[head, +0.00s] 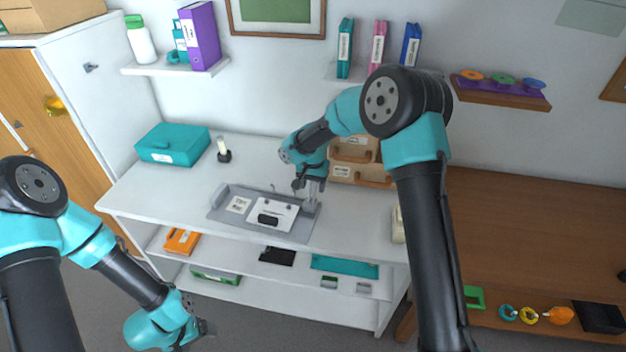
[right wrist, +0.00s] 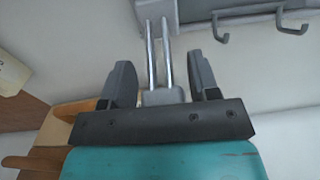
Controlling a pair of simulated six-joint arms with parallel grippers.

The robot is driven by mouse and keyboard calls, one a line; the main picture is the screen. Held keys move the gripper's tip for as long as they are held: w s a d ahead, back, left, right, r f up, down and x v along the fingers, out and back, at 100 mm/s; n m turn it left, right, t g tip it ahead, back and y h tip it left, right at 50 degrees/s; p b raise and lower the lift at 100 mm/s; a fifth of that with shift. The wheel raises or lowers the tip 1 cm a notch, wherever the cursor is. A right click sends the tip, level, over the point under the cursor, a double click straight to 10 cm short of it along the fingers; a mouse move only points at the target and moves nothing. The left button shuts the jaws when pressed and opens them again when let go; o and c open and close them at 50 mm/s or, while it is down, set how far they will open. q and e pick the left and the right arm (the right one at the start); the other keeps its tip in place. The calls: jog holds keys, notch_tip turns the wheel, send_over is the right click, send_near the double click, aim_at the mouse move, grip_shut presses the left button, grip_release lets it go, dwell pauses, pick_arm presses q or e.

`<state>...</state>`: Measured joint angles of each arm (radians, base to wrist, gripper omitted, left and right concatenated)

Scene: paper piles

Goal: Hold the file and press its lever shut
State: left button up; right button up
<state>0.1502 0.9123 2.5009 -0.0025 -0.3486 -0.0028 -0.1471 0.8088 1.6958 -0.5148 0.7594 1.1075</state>
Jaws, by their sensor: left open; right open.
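In the right wrist view, part of the file's grey mechanism (right wrist: 240,19) shows with two open hooked rings. The lever (right wrist: 153,50) has two metal rods and a grey end piece, and it stands up from the file. My right gripper (right wrist: 160,75) is open, with one finger on each side of the lever's grey end; gaps show on both sides. My left gripper (head: 207,329) is open and empty, low in front of the table, away from the file.
A teal box (head: 173,145) and a small stamp-like item (head: 223,152) stand left of the file. Brown drawer boxes (head: 356,160) stand behind my right gripper. The tabletop left of the file is clear. Shelves below hold an orange item (head: 182,241) and others.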

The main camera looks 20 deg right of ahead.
aim_at(313, 184)
jog(key=c, duration=0.9)
jog(key=o, duration=0.9)
jog(key=shift+r, duration=0.15)
jog(key=shift+r, duration=3.9)
jog(key=shift+r, duration=2)
